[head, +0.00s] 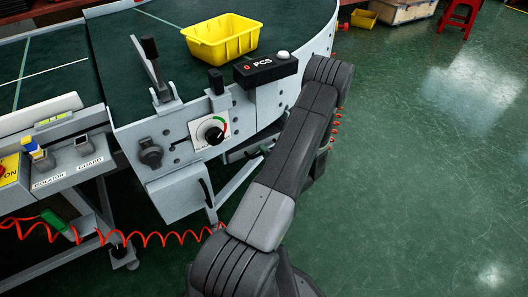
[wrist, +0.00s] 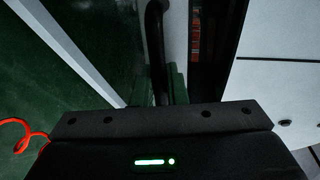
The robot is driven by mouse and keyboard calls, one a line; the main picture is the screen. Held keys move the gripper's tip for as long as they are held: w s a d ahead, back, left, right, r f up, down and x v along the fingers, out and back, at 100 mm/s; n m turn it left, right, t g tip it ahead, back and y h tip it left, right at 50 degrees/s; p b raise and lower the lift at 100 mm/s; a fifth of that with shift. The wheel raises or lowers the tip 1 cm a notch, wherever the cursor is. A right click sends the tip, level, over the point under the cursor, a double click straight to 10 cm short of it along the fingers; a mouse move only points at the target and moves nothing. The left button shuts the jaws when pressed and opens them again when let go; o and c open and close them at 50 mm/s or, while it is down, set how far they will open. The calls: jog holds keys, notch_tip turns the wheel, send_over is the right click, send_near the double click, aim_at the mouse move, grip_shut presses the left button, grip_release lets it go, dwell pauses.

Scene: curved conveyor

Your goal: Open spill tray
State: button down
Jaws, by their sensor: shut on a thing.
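My gripper (wrist: 160,112) shows as a dark block across the bottom of the wrist view; its finger tips are hard to make out. A black curved handle (wrist: 155,42) runs down to the middle of the block, and the gripper is shut on it. The hold itself is mostly hidden. In the head view, a grey box-like part (head: 172,192) with a dark upright handle (head: 206,193) hangs under the conveyor's end; I cannot tell whether this is the spill tray. In that view my arm hides my gripper.
The conveyor (head: 118,65) curves above, with a yellow bin (head: 222,38) on it. A round dial (head: 212,131) and a PCS counter (head: 265,70) are on its side. A coiled orange hose (head: 150,239) runs low at left.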

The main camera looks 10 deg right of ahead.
jog(key=f+b+v, duration=0.2)
jog(key=b+v, duration=0.2)
jog(key=v, duration=0.6)
jog(key=s+f+b+v, duration=0.1)
jog(key=b+v, duration=0.3)
jog(key=v, duration=0.6)
jog(key=shift+s+d+f, duration=0.15)
jog(key=shift+s+f, duration=0.05)
jog(key=shift+f, duration=0.4)
jog(key=c, duration=1.6)
grip_release()
jog(key=shift+o, duration=0.2)
jog(key=p+v, duration=0.2)
jog(key=v, duration=1.1)
jog(key=shift+s+p, duration=0.3)
jog(key=shift+s, duration=0.05)
jog(key=shift+d, duration=0.1)
